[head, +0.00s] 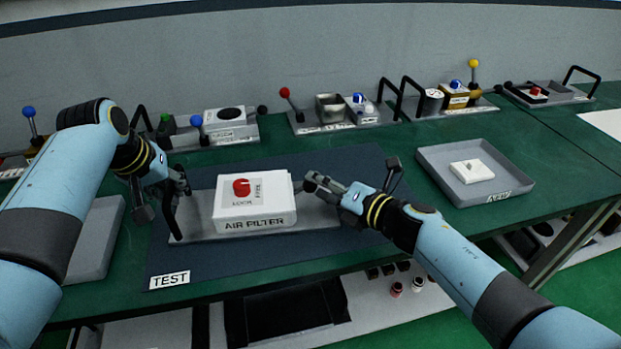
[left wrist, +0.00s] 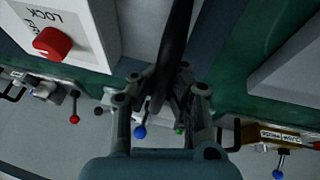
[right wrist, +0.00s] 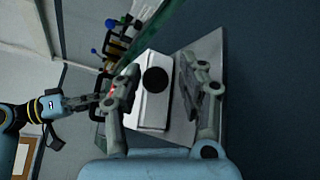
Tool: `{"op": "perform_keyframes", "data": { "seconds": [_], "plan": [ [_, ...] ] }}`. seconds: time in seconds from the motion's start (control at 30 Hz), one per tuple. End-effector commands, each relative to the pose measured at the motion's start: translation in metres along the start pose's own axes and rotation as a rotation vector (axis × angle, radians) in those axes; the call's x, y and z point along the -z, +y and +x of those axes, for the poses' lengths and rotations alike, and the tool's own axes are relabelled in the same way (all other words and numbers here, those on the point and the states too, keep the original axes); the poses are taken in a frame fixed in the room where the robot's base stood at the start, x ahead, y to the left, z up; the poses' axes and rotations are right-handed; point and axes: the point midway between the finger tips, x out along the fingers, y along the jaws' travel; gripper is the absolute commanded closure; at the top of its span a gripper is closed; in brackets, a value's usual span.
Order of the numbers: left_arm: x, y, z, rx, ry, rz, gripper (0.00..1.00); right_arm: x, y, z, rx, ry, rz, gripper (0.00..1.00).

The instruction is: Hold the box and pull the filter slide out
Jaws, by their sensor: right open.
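The white AIR FILTER box (head: 255,220) sits on a grey base plate (head: 205,231) with a red knob (head: 241,187) on top, beside LOCK and FREE lettering. In the right wrist view the box's end face (right wrist: 152,117) shows a round black disc (right wrist: 155,80).
A grey tray (head: 437,165) at the right holds a white square piece (head: 472,171). Another grey tray (head: 95,235) is partly behind my left arm. Several fixtures with levers and handles line the back. The dark TEST mat (head: 210,272) is clear in front of the box.

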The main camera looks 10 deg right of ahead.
Motion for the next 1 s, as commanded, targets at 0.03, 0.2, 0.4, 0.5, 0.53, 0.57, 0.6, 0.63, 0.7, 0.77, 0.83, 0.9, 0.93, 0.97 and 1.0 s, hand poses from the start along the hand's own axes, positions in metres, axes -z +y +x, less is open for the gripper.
{"op": "perform_keyframes", "data": {
  "seconds": [0.03, 0.2, 0.4, 0.5, 0.53, 0.57, 0.6, 0.63, 0.7, 0.77, 0.83, 0.9, 0.93, 0.97, 1.0],
  "plan": [
    [0.001, 0.001, -0.001, -0.001, 0.003, 0.001, 1.00, 0.000, 0.001, 0.011, 0.000, 0.001, 0.002, 0.60],
    [0.001, 0.001, -0.001, -0.001, 0.003, 0.001, 1.00, 0.000, 0.000, 0.030, 0.001, 0.001, 0.002, 0.60],
    [0.001, 0.001, -0.001, -0.001, 0.002, 0.001, 1.00, 0.001, 0.000, 0.039, 0.002, 0.001, 0.001, 0.60],
    [0.001, 0.001, -0.001, -0.001, 0.002, 0.001, 1.00, 0.001, 0.000, 0.039, 0.002, 0.001, 0.000, 0.60],
    [0.001, 0.001, -0.001, -0.001, 0.002, 0.001, 1.00, 0.001, 0.000, 0.039, 0.002, 0.001, 0.000, 0.60],
    [0.001, 0.001, -0.001, -0.001, 0.002, 0.001, 1.00, 0.001, 0.000, 0.039, 0.002, 0.001, 0.000, 0.60],
    [0.001, 0.001, -0.001, -0.001, 0.002, 0.001, 1.00, 0.001, 0.000, 0.039, 0.002, 0.001, 0.000, 0.60],
    [0.001, 0.001, -0.001, -0.001, 0.002, 0.001, 1.00, 0.001, 0.000, 0.039, 0.002, 0.001, 0.000, 0.60],
    [0.001, 0.001, -0.001, -0.001, 0.002, 0.001, 1.00, 0.001, 0.000, 0.039, 0.002, 0.000, 0.000, 0.66],
    [0.001, 0.001, -0.001, -0.001, 0.002, 0.001, 1.00, 0.001, 0.000, 0.039, 0.002, 0.000, 0.000, 0.73],
    [0.001, 0.001, -0.001, -0.001, 0.002, 0.001, 1.00, 0.001, -0.001, 0.039, 0.003, 0.000, 0.000, 0.83],
    [0.001, 0.001, -0.001, -0.001, 0.002, 0.001, 1.00, 0.001, -0.001, 0.039, 0.004, 0.001, 0.000, 0.92],
    [0.001, 0.001, -0.001, -0.001, 0.002, 0.001, 1.00, 0.001, -0.002, 0.038, 0.005, 0.001, 0.000, 0.96],
    [0.001, 0.001, -0.001, -0.001, 0.002, 0.001, 1.00, 0.001, -0.002, 0.038, 0.006, 0.001, 0.000, 1.00],
    [0.001, 0.000, -0.001, -0.001, 0.002, 0.002, 1.00, 0.001, -0.002, 0.038, 0.007, 0.001, 0.000, 1.00]
  ]
}}
